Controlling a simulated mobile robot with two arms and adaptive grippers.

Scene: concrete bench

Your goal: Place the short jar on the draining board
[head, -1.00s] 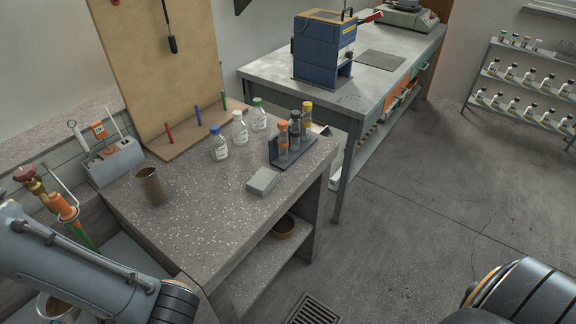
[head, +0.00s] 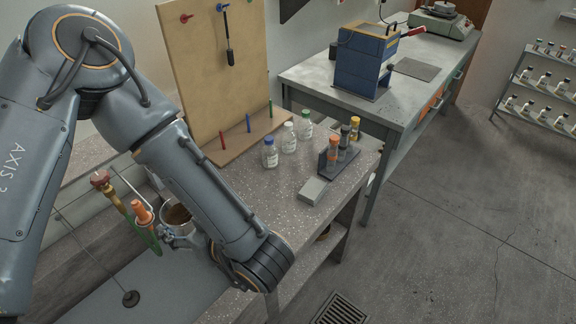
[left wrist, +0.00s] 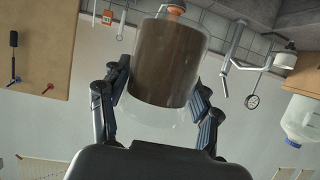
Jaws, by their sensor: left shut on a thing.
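The short jar (left wrist: 166,60) is clear glass with brown contents. In the left wrist view my left gripper (left wrist: 163,84) has its fingers on both sides of it, shut on it. In the head view the jar (head: 178,215) shows beside my left forearm, which hides most of the gripper. It is close to the orange and green tap fittings; its exact height is unclear. A flat grey surface (head: 180,285) at the lower left, partly behind my arm, looks like the draining board. My right gripper is out of view.
The tap (head: 118,197) with a red handle stands left of the jar. The speckled bench (head: 255,190) holds several bottles (head: 289,138), a vial rack (head: 335,158) and a grey block (head: 312,191). A dark round plug-like piece (head: 130,298) lies at lower left.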

